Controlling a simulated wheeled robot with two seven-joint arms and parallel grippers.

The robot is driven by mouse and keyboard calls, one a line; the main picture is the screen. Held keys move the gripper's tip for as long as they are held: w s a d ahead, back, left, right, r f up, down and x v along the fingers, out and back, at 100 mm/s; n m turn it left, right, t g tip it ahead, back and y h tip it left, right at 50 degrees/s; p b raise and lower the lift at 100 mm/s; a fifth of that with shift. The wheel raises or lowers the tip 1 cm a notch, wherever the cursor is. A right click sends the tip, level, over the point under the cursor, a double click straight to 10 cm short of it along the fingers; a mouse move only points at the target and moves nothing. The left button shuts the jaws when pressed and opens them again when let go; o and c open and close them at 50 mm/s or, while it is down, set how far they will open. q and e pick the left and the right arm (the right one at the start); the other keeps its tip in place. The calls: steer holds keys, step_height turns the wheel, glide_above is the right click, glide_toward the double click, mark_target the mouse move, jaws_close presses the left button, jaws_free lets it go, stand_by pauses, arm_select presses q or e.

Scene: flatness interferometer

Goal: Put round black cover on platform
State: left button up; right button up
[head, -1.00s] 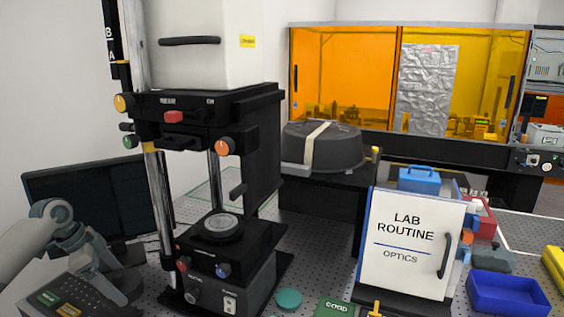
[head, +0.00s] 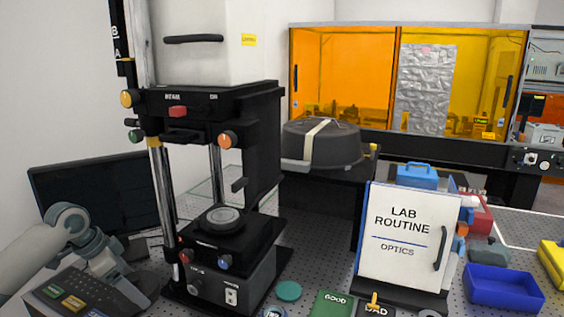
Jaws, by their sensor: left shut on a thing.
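A large round black cover with a pale strap over its top (head: 338,148) rests on a black stand (head: 320,197) behind the instrument. The instrument's low black platform (head: 240,236) carries a small round dark disc with a grey centre (head: 222,217). My left gripper (head: 143,287) is at the lower left, beside the keypad and left of the instrument's base, apart from the platform. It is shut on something. Only a dark shape shows at its end, and I cannot make out what it is. My right gripper is not in view.
The instrument's column and upper housing (head: 205,110) stand over the platform. A keypad (head: 85,294) and a monitor (head: 95,195) are at the left. A white LAB ROUTINE board (head: 405,240) and a blue bin (head: 502,285) are at the right.

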arm_select(q)
steer(key=s+d+n+y+b, duration=0.1)
steer(key=s+d+n, duration=0.4)
steer(key=d, duration=0.3)
steer(key=s+d+n+t+y+b, duration=0.1)
steer(key=s+d+n+y, duration=0.1)
steer(key=s+d+n, duration=0.3)
steer(key=shift+s+d+r+t+y, duration=0.25)
steer(key=shift+s+d, duration=0.7)
steer(key=shift+d, duration=1.1)
steer(key=shift+f, duration=0.15)
stand_by(1.0)
